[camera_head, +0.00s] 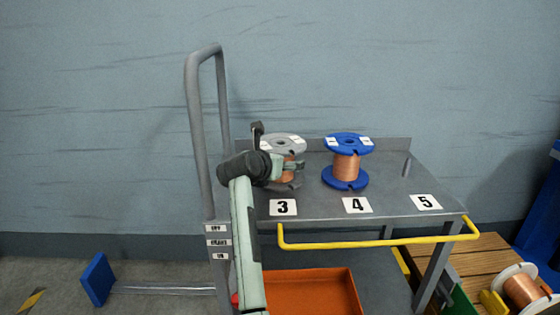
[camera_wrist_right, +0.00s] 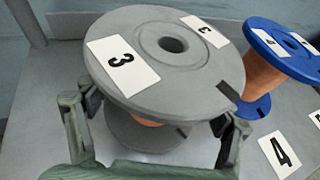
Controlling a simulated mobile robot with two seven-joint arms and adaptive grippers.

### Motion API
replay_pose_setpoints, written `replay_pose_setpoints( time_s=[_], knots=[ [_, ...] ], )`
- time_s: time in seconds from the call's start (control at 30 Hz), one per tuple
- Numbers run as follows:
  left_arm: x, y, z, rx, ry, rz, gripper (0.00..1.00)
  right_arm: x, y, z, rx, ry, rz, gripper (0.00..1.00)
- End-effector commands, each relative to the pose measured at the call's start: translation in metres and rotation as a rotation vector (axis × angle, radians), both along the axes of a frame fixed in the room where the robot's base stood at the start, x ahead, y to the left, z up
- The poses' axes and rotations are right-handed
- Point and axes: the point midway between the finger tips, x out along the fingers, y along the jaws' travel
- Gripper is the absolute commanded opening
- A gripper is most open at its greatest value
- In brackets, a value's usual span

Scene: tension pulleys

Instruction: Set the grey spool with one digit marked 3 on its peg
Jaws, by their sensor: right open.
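The grey spool (camera_head: 284,142) with copper wire stands upright at the cart's left place, behind the 3 label (camera_head: 283,207). Its top flange carries two white labels; a 3 shows clearly in the right wrist view (camera_wrist_right: 165,75). No peg shows in its dark centre hole, and its base is partly hidden, so I cannot tell how it sits on the peg. My right gripper (camera_head: 276,155) is open, with one finger on each side of the spool below the top flange, as the right wrist view (camera_wrist_right: 160,125) shows. My left gripper is out of view.
A blue spool (camera_head: 347,167) stands upright beside it behind the 4 label (camera_head: 357,205). A bare peg (camera_head: 406,168) stands behind the 5 label (camera_head: 426,202). The cart has a yellow front rail (camera_head: 370,243) and a tall grey handle (camera_head: 195,120) at left.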

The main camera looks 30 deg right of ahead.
Motion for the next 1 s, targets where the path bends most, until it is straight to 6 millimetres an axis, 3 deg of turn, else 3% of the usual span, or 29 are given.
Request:
replay_pose_setpoints(
  time_s=[0.17, 0.6, 1.0],
  knots=[
    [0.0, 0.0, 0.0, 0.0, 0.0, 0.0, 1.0, -0.01, 0.013, 0.008, -0.002, -0.004, 0.002, 0.81],
    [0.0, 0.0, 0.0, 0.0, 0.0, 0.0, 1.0, -0.064, 0.071, 0.041, -0.002, -0.004, 0.001, 0.81],
    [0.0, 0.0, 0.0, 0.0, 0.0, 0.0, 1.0, -0.074, 0.083, 0.047, -0.001, -0.004, 0.0, 0.81]
  ],
)
